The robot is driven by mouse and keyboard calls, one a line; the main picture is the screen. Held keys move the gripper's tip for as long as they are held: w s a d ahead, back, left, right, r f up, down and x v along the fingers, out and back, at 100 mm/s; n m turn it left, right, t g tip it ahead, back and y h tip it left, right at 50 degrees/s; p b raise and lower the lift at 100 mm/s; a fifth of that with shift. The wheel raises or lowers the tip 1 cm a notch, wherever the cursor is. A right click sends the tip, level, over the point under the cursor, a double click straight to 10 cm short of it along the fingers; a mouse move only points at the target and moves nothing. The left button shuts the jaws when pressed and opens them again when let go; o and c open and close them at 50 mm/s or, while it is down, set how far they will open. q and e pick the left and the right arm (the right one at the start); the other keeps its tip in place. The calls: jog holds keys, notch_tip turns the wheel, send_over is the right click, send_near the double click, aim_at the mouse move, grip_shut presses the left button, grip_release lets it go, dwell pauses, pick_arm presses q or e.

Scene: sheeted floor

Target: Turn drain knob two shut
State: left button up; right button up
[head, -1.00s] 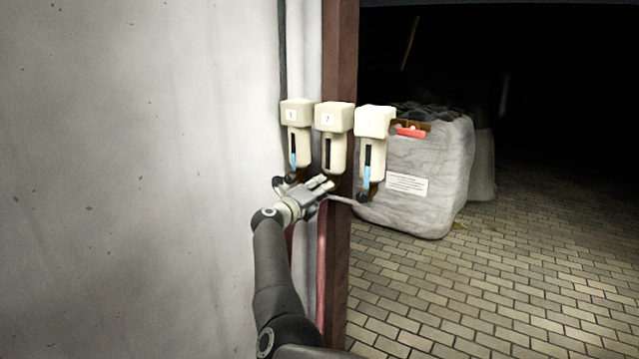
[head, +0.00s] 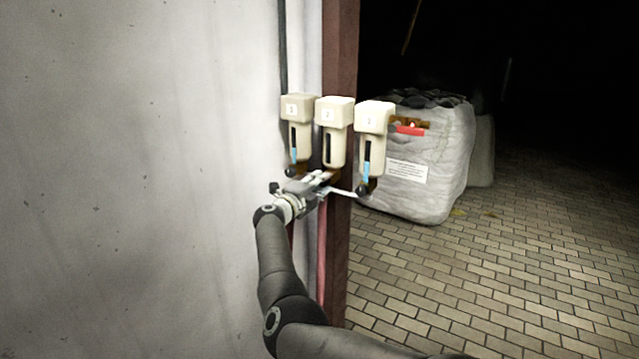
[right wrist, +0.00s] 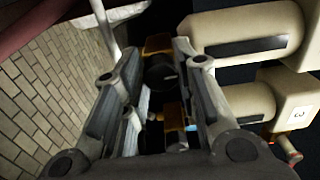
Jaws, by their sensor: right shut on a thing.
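Three cream drain units hang in a row on the wall edge. The middle unit (head: 334,116) bears a label that reads 2. My right gripper (head: 325,181) is just below it and hides its knob in the head view. In the right wrist view, the dark round drain knob two (right wrist: 160,72) sits between the fingers of the right gripper (right wrist: 157,82), which are shut on it. The brown-orange fitting behind the knob partly shows. How far the knob is turned is hard to tell. My left gripper is not in view.
The left unit (head: 297,112) and right unit (head: 373,118) stand close on either side, with black knobs beneath. A brown post (head: 340,60) runs behind them. A wrapped sack (head: 440,150) stands behind at right. The brick floor (head: 500,270) is open at right.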

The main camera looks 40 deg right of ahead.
dwell(0.3)
jog(key=o, duration=1)
jog(key=v, duration=1.2)
jog(key=shift+a, duration=0.1)
